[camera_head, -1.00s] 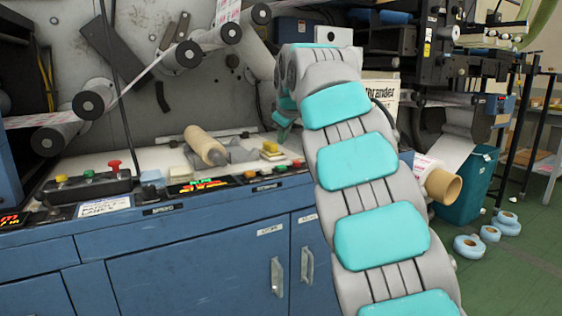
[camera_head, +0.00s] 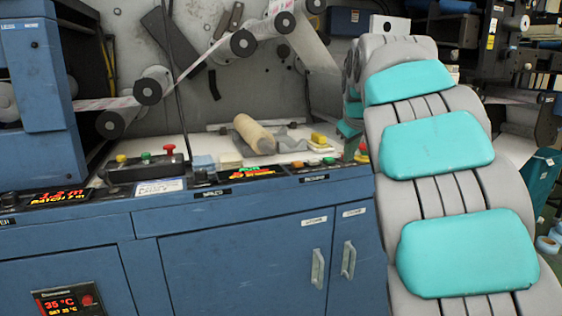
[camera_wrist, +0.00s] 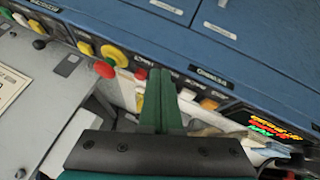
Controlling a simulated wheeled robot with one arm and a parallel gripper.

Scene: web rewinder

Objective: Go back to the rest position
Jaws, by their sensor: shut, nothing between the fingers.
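My gripper (camera_wrist: 160,100) shows in the wrist view as two green fingers pressed together, with nothing between them. It is above the control edge of the blue machine (camera_wrist: 240,50), near a red button (camera_wrist: 104,69) and a yellow button (camera_wrist: 112,53). In the head view my grey and teal arm (camera_head: 440,145) rises on the right, and the gripper is hidden behind it.
The blue cabinet (camera_head: 235,265) stands in front, with a pale worktop (camera_head: 200,148) holding a cardboard roll (camera_head: 254,134) and a yellow block (camera_head: 318,138). Rollers (camera_head: 243,43) with web hang above. A teal bin (camera_head: 541,180) and blue rolls (camera_head: 548,243) are at the right.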

